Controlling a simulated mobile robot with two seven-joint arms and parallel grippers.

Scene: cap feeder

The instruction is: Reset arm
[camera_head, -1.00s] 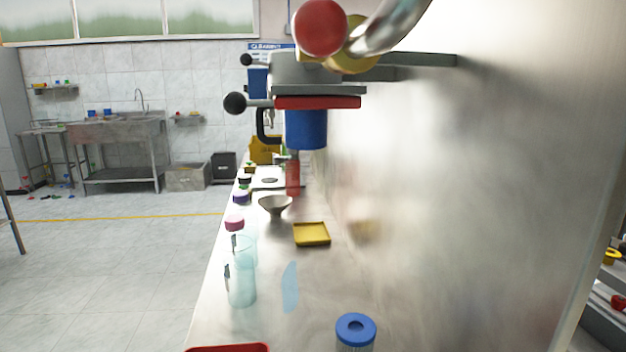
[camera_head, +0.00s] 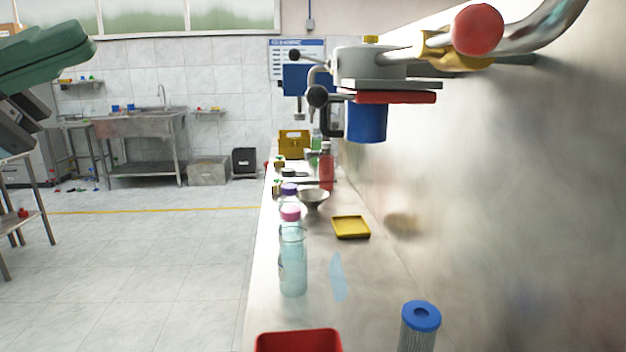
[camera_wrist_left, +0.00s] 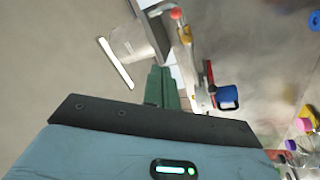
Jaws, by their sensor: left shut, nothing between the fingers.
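My left arm comes in at the upper left of the head view, showing a green part and dark grey parts of the left gripper (camera_head: 45,55) high above the floor. Its full shape is cut off by the picture edge. In the left wrist view the two green fingers of my left gripper (camera_wrist_left: 162,88) are together, with nothing between them. The gripper is clear of the bench and touches nothing that I can see. My right gripper is not in view.
The steel bench (camera_head: 375,290) holds a clear bottle (camera_head: 292,265), a yellow tray (camera_head: 351,227), a bowl (camera_head: 313,198), a red container (camera_head: 298,341) and a blue-topped cylinder (camera_head: 421,316). A press-like machine (camera_head: 368,65) overhangs it. The floor (camera_head: 150,260) to the left is open.

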